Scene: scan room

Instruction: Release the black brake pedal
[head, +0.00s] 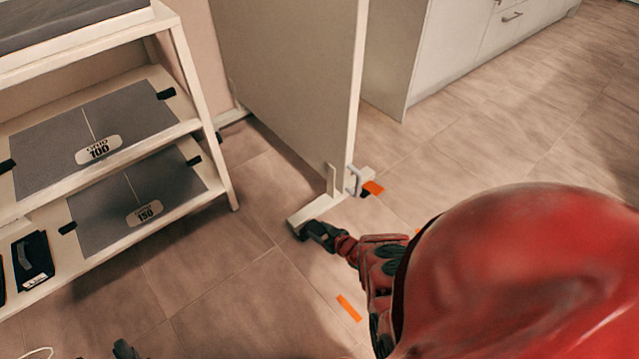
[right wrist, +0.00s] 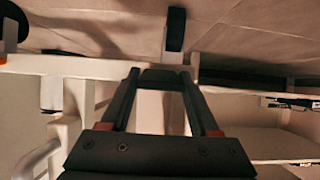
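A grey upright panel (head: 290,75) stands on a white foot (head: 318,208) in the head view. My right gripper (head: 318,232) reaches from the right to the near end of this foot. In the right wrist view, its two dark fingers (right wrist: 160,78) stand apart, with a dark piece spanning their tips. I cannot tell whether this piece is the black brake pedal or whether it is gripped. A black upright part (right wrist: 175,30) shows just beyond the tips. An orange pedal (head: 373,187) sits right of the foot. My left gripper cannot be made out.
A white rack (head: 222,165) with grey grid plates stands at the left. A white cabinet (head: 440,50) stands behind the panel. An orange floor strip (head: 348,307) lies near my arm. Floor at the right is clear.

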